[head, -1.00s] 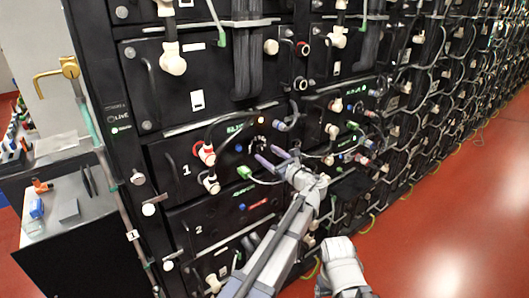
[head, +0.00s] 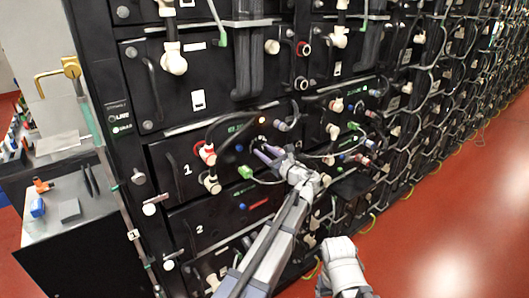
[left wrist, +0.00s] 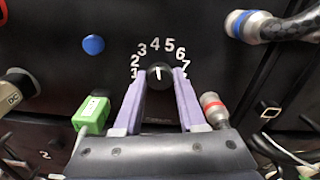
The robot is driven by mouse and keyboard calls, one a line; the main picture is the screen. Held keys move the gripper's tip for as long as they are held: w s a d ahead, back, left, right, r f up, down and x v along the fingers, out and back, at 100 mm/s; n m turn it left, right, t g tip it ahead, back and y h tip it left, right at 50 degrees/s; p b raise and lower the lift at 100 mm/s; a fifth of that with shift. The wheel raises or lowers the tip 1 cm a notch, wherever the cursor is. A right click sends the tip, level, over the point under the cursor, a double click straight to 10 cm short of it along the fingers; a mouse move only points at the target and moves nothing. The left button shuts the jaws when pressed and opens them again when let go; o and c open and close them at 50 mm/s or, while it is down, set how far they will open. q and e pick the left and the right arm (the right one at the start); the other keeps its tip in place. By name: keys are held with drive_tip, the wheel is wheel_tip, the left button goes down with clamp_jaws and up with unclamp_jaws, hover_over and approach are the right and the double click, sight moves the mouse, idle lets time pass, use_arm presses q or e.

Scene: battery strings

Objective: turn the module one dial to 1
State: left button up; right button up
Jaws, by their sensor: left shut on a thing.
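The module one dial (left wrist: 160,77) is a round black knob with a white pointer mark, in the left wrist view. White numbers 1 to 7 arc over it. The pointer stands nearly straight up, around 4 and 5. My left gripper (left wrist: 161,82) has its two purple fingers on either side of the dial, shut on it. In the head view my left gripper (head: 267,154) reaches the front of module one (head: 186,169), and the fingers hide the dial there.
A green plug (left wrist: 92,113) sits left of the fingers and a red-banded connector (left wrist: 212,108) right of them. A blue button (left wrist: 93,44) is at upper left. Cables loop close by. Red floor (head: 450,220) is clear at right.

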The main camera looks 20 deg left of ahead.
use_arm(q)
clamp_jaws()
drive_tip(key=shift+n, duration=0.3)
drive_tip(key=n, duration=0.7)
drive_tip(key=shift+n, duration=0.3)
drive_tip(key=n, duration=0.5)
drive_tip(key=shift+r+n, duration=0.1)
drive_tip(key=shift+n, duration=2.3)
drive_tip(key=o, duration=0.7)
unclamp_jaws()
